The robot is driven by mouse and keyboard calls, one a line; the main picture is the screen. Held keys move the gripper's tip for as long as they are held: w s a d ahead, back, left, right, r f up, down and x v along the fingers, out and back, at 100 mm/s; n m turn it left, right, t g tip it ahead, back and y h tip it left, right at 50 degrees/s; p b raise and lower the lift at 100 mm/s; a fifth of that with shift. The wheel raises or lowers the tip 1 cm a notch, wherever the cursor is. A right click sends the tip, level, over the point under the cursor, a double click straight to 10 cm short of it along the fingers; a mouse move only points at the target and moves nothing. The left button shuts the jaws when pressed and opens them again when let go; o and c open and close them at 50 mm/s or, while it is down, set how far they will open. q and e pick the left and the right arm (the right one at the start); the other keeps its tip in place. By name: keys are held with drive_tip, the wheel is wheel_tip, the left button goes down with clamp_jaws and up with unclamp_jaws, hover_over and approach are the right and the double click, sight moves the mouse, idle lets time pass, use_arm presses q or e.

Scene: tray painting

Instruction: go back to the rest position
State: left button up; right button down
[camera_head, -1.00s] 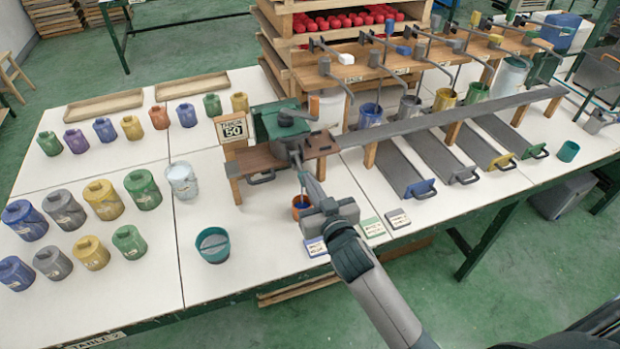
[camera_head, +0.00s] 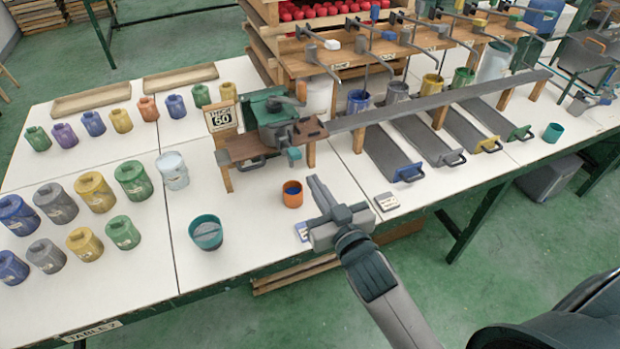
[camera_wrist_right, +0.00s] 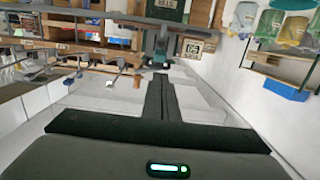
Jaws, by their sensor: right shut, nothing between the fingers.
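My right gripper (camera_head: 318,190) is shut and empty over the front part of the white table. It also shows in the right wrist view (camera_wrist_right: 160,88), with its two fingers together. An orange cup (camera_head: 292,197) with something blue inside stands upright on the table, just left of the gripper and apart from it. The green machine (camera_head: 273,112) on its brown wooden stand is behind the cup. My left gripper is not in view.
A teal bucket (camera_head: 206,233) stands left of the orange cup. Several coloured paint cans (camera_head: 94,192) fill the left of the table. Grey sloping trays (camera_head: 433,140) lie at the right. A small card (camera_head: 386,202) lies right of the gripper. Green floor is free in front.

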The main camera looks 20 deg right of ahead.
drive_tip(key=shift+s, duration=0.25)
idle(0.4)
